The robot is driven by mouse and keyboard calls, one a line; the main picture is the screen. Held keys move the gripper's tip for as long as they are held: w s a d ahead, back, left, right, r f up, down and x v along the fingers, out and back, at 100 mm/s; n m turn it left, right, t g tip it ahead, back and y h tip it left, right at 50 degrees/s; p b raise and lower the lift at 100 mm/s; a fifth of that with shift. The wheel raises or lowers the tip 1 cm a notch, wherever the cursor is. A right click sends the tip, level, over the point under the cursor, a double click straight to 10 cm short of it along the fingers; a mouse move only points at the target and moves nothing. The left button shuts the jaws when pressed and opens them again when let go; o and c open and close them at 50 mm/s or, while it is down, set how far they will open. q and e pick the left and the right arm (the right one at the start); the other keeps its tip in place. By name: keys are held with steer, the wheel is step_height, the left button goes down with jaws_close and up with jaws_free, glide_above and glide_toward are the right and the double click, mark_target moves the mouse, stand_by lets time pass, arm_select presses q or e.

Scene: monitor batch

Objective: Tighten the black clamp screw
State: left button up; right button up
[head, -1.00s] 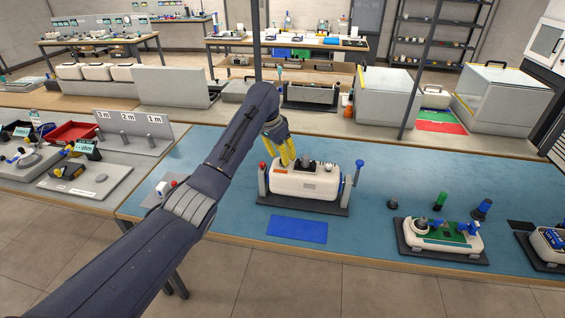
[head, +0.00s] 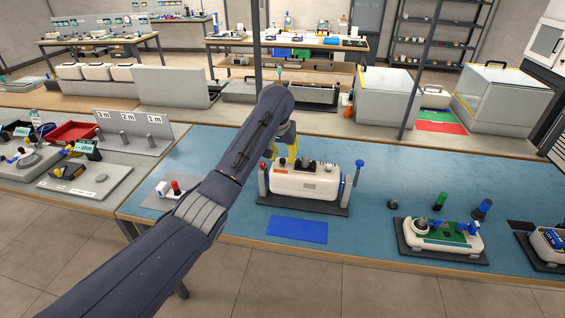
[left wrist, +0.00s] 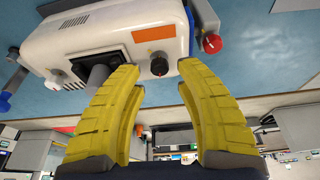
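A white monitor unit (head: 300,184) stands on a dark base plate, with dark knobs and posts on top. In the left wrist view, a small black knob (left wrist: 159,66) sits on the white housing (left wrist: 125,32) beside an orange label, and a thicker dark post (left wrist: 98,73) rises from a black square plate. I cannot tell which is the clamp screw. My left gripper (head: 291,158) is at the unit's upper left, partly hidden by my arm. Its yellow fingers (left wrist: 160,75) are apart and empty, with the small knob showing between and beyond the tips. My right gripper is not in view.
A red-topped post (head: 262,166) and a blue-topped post (head: 360,163) flank the unit. A blue mat (head: 297,229) lies in front. A green-board unit (head: 440,237) and loose knobs are at right. Blue table surface is bare behind the unit.

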arm_select(q)
steer(key=shift+f, duration=0.15)
steer(key=shift+f, duration=1.1)
steer(key=shift+o, duration=0.4)
steer(key=c, duration=0.7)
jaws_close()
